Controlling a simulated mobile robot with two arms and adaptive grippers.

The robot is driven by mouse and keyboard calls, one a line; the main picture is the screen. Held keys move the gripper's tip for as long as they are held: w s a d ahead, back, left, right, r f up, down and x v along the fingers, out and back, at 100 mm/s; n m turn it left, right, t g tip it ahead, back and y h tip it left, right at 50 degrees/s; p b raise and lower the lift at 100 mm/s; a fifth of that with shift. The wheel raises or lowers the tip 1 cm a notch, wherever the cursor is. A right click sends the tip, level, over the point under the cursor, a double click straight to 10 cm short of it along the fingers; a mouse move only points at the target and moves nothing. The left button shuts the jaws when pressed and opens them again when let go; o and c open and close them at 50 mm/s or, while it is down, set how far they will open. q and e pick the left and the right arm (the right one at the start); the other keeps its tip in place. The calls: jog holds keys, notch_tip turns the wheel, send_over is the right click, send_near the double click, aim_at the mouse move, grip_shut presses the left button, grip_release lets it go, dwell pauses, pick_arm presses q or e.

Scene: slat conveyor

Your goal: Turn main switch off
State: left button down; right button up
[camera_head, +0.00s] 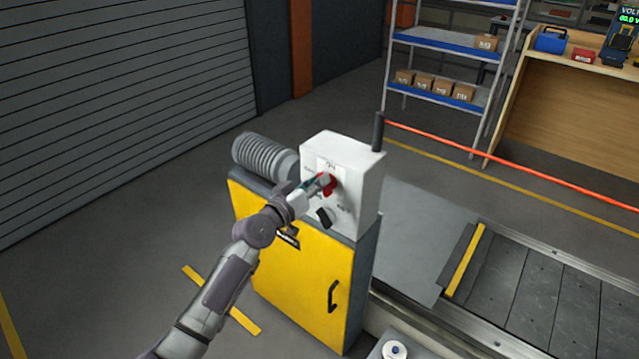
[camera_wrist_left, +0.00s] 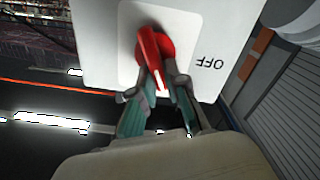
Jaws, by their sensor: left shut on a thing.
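The main switch is a red rotary handle (camera_head: 329,184) on the front of a white control box (camera_head: 362,190). The box stands on top of a yellow cabinet (camera_head: 300,275). In the left wrist view the red handle (camera_wrist_left: 154,55) sits on a pale plate, with the word OFF beside it on the right; that view looks turned. My left gripper (camera_head: 321,183) reaches the handle from the left. Its fingers (camera_wrist_left: 164,85) are shut on the handle's lower end in the wrist view. My right gripper is in neither view.
A black knob (camera_head: 323,217) is lower on the box. A ribbed grey motor (camera_head: 265,153) lies behind it at left. The slat conveyor (camera_head: 540,290) runs off to the right. A red-orange barrier (camera_head: 500,162) extends from a black post (camera_head: 378,131). Floor left of the cabinet is clear.

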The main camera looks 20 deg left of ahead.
pick_arm(q)
jog(key=n, duration=0.6)
jog(key=shift+w+a+f, duration=0.15)
jog(key=shift+a+f, duration=0.2)
jog(key=n, duration=0.4)
jog(key=f+n, duration=0.1)
jog(key=n, duration=0.1)
jog(key=shift+a+n, duration=0.15)
jog(key=shift+n, duration=0.15)
jog(key=c, duration=1.2)
grip_release()
jog(key=v, duration=1.2)
